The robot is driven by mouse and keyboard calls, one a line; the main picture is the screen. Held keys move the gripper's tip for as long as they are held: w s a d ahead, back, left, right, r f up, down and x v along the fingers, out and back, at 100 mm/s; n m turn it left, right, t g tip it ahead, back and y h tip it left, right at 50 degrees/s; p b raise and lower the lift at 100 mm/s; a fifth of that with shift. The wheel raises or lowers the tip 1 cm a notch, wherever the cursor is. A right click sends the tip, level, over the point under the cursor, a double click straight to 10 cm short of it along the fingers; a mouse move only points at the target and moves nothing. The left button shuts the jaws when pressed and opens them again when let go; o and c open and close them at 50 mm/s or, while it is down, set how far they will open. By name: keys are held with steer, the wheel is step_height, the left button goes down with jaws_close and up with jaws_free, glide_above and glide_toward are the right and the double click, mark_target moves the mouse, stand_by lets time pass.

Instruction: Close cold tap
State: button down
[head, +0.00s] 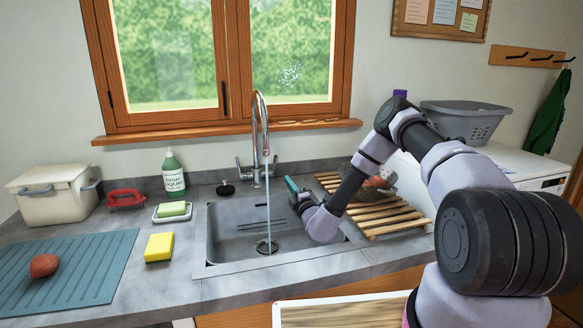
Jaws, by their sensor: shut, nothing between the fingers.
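The chrome gooseneck tap (256,125) stands behind the sink, below the window. It has a small lever on each side: the left lever (240,165) and the right lever (274,165). I cannot make out hot or cold markings. A thin stream of water (267,210) runs from the spout into the sink basin (226,225). My gripper (290,184) is over the right part of the basin. Its teal fingertips look shut and empty. They point up and left toward the right lever, a little in front of it and apparently apart from it.
A slatted wooden rack (390,218) with items on it lies right of the sink, partly behind my arm. A soap bottle (173,173), a soap dish (172,214) and a yellow sponge (159,247) stand left of it. A black plug (225,189) lies by the tap.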

steer(key=x, duration=1)
steer(key=shift+d, duration=0.3)
steer(key=shift+w+a+r, duration=0.2)
steer(key=shift+w+r, duration=0.65)
steer(key=shift+w, duration=0.05)
